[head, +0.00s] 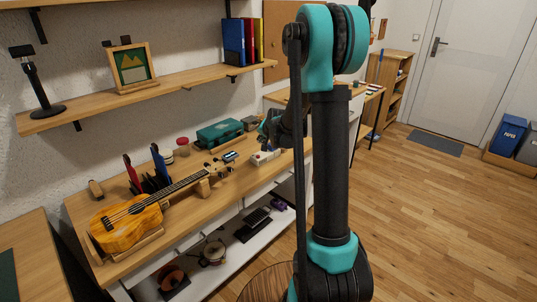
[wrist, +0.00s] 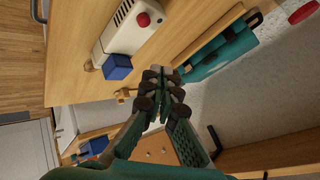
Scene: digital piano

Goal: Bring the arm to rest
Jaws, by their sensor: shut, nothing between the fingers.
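My gripper (wrist: 163,78) shows in the wrist view with its fingertips together and nothing held between them. My arm stands tall in the middle of the head view. Its wrist end reaches back and left over the wooden bench (head: 100,258), partly hidden behind my own upright link. In the wrist view, a blue block (wrist: 117,66) and a white device with a red knob (wrist: 130,24) lie on the bench top, apart from the fingers.
A ukulele (head: 128,222) lies on a stand at the bench's left. A green toolbox (head: 219,132) stands at the back, below the wall shelf (head: 160,92) with its picture frame and binders. Wooden floor (head: 440,215) to the right is open, towards the door (head: 465,75).

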